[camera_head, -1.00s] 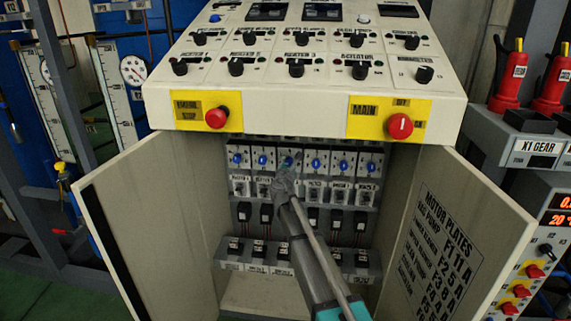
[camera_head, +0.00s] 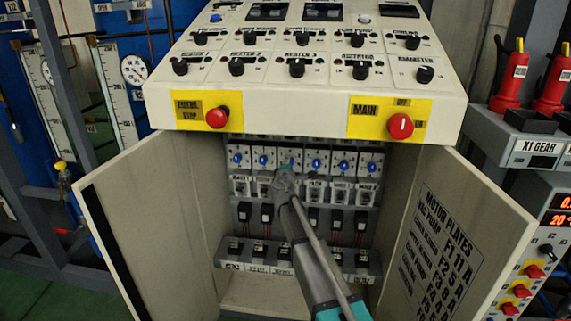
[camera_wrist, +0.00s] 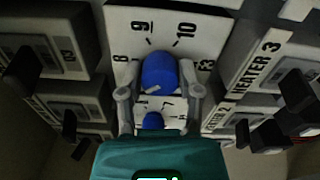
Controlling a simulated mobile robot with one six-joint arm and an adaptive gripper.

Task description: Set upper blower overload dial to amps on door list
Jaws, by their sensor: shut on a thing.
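My gripper (camera_head: 285,178) reaches into the open cabinet, at the third unit from the left in the row of blue dials. In the wrist view my gripper (camera_wrist: 160,92) has its fingers on either side of a blue dial (camera_wrist: 160,70) and is shut on it. The white dial plate (camera_wrist: 125,22) shows 8, 9 and 10 around the dial, with 6 and 7 lower down. A small pale mark shows on the dial's lower part. The door list (camera_head: 440,240), headed MOTOR PLATES, is on the right door; its amps include 11 A and 5 A, its row names are hard to read.
Other blue dials (camera_head: 238,160) (camera_head: 343,166) sit close on both sides. The open left door (camera_head: 140,220) and right door (camera_head: 500,215) flank the arm. The console with the red main switch (camera_head: 400,126) overhangs above. A smaller blue button (camera_wrist: 153,121) lies between the fingers.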

